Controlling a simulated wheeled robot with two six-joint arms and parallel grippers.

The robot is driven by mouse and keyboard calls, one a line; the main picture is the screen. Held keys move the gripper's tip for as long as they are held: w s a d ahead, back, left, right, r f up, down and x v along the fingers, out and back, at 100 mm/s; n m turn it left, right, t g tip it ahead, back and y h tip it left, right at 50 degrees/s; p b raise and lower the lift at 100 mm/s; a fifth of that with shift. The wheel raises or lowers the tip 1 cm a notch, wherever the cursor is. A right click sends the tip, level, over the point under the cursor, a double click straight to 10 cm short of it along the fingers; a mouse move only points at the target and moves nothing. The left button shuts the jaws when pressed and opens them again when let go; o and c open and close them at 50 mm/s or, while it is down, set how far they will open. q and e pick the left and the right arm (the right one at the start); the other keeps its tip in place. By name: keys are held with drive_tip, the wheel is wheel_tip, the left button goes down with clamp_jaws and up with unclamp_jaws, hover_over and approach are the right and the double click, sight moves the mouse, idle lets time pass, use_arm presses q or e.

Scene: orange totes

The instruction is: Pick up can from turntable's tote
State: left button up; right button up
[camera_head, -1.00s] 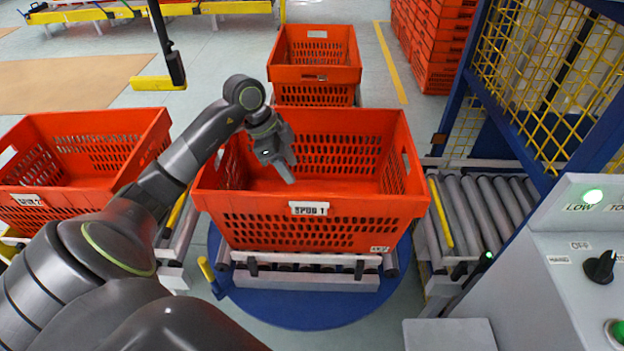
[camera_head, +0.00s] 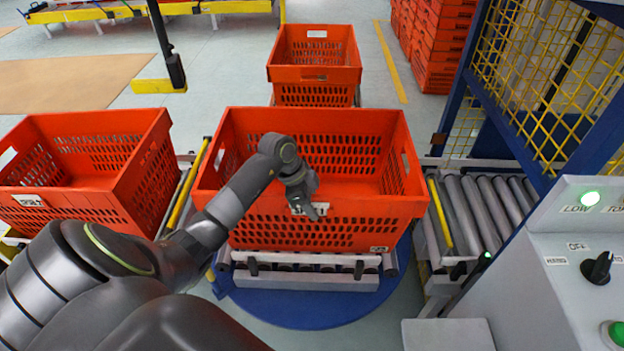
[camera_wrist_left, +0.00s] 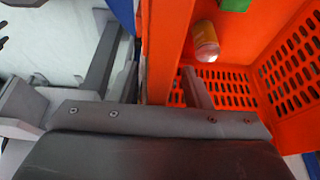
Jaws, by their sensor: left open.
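The turntable's tote (camera_head: 250,215) is orange and stands on rollers above the blue round turntable (camera_head: 310,312). The can (camera_wrist_left: 205,40), yellowish with a pale end, lies inside the tote in the left wrist view. It is hidden in the head view. My left gripper (camera_head: 306,208) is open and empty at the tote's front wall, covering part of its label. In the left wrist view (camera_wrist_left: 150,78), the orange wall shows between its two fingers, with the can beyond the right finger, apart from it. I cannot tell the gripper's height over the rim. My right gripper is not in view.
A green item (camera_wrist_left: 235,4) is beside the can. Other orange totes stand at left (camera_head: 150,180) and behind (camera_head: 315,75). A roller conveyor (camera_head: 485,210), blue-framed yellow mesh (camera_head: 540,80) and a control box (camera_head: 580,240) are at right.

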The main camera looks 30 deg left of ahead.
use_arm(q)
drive_tip(key=shift+f, duration=0.1)
drive_tip(key=shift+c, duration=0.3)
clamp_jaws()
idle(1.0)
drive_tip(key=shift+w+r, duration=0.15)
drive_tip(key=shift+r, duration=0.1)
